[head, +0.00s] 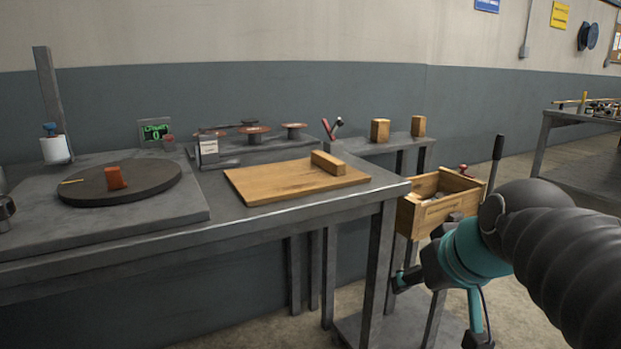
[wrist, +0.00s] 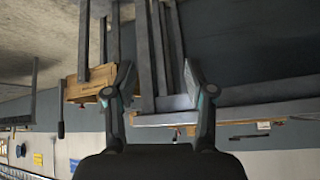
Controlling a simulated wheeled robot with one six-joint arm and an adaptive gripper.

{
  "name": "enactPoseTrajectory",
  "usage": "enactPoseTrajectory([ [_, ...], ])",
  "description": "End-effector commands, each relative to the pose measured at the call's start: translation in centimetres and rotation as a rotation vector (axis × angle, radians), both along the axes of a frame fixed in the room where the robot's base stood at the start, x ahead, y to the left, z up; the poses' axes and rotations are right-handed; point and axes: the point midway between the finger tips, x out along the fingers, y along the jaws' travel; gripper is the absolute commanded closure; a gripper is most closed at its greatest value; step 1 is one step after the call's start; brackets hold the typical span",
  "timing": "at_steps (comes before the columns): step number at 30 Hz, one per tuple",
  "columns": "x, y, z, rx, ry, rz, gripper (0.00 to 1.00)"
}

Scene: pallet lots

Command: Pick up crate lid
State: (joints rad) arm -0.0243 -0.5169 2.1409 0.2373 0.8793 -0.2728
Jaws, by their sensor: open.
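The crate lid (head: 285,183) is a flat wooden board with a wooden block handle (head: 328,162) on top. It lies flat on the grey table near its right end. The open wooden crate (head: 430,215) stands lower, right of the table, with some contents inside. My gripper (head: 437,310) is open and empty, in front of the crate and low to the right of the lid, apart from both. In the upside-down wrist view, my open fingers (wrist: 157,85) frame the table's end, and the lid shows only as a thin wooden edge (wrist: 150,121).
A dark turntable (head: 120,183) with an orange piece (head: 116,177) is left on the table. Red-topped spools (head: 254,133) stand behind the lid. Another bench (head: 580,150) is at the far right.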

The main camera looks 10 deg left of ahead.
Motion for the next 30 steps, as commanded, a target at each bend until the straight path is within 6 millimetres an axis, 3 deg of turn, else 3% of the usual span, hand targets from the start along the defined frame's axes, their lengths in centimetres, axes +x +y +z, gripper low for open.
enactPoseTrajectory([
  [1,2.7,1.0,1.9,0.018,-0.039,0.042,0.46],
  [6,10.3,4.3,8.9,0.063,-0.193,0.189,0.46],
  [10,14.5,6.3,12.9,0.084,-0.294,0.271,0.46],
  [14,16.9,7.5,15.4,0.093,-0.364,0.322,0.46],
  [19,18.4,8.4,16.3,0.099,-0.395,0.346,0.46],
  [30,22.9,11.5,13.3,0.097,-0.395,0.348,0.46],
])
